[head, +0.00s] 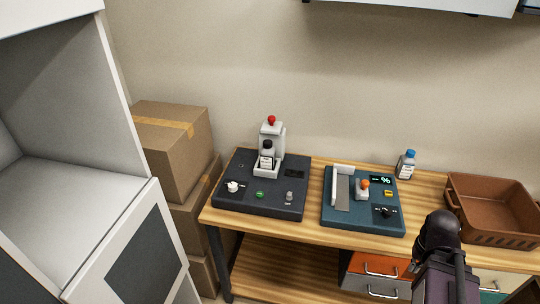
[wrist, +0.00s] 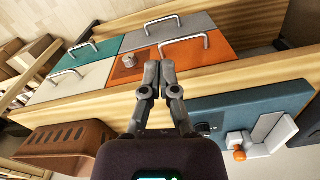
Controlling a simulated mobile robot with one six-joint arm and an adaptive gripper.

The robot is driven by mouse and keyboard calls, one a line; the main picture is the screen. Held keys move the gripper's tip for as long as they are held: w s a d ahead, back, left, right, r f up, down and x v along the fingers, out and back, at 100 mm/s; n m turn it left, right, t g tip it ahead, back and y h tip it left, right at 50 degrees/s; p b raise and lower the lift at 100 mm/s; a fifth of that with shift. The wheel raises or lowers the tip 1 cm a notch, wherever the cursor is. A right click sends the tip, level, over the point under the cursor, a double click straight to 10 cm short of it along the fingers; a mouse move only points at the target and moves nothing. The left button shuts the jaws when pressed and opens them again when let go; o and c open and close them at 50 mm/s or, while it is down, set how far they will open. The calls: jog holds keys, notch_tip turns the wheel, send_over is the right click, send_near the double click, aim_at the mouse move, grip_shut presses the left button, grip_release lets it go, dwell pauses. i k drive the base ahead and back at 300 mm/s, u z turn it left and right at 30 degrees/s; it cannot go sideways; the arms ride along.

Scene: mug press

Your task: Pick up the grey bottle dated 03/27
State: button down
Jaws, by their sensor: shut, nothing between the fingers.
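In the head view, a small grey bottle with a black cap (head: 267,156) stands upright in the white press on the dark left-hand machine. Another grey-white bottle with a blue cap (head: 406,165) stands upright at the back of the table, right of the teal machine. Both carry pale labels, but the dates are too small to read. My gripper (wrist: 159,68) is shut and empty in the wrist view, in front of the drawers and table edge. Neither bottle shows in the wrist view. In the head view my dark arm shows at lower right, apart from both bottles.
The dark machine (head: 250,203) and teal machine (head: 345,218) occupy the wooden table (head: 312,195). A brown basket (head: 480,225) stands at the right, near the blue-capped bottle. Coloured drawers (wrist: 210,55) sit under the top. Cardboard boxes (head: 170,165) and a white cabinet (head: 120,235) are left.

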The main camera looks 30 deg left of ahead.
aim_at(268, 153)
jog(key=k, duration=1.3)
jog(key=u, duration=0.6)
jog(key=i, duration=1.7)
jog(key=z, duration=0.1)
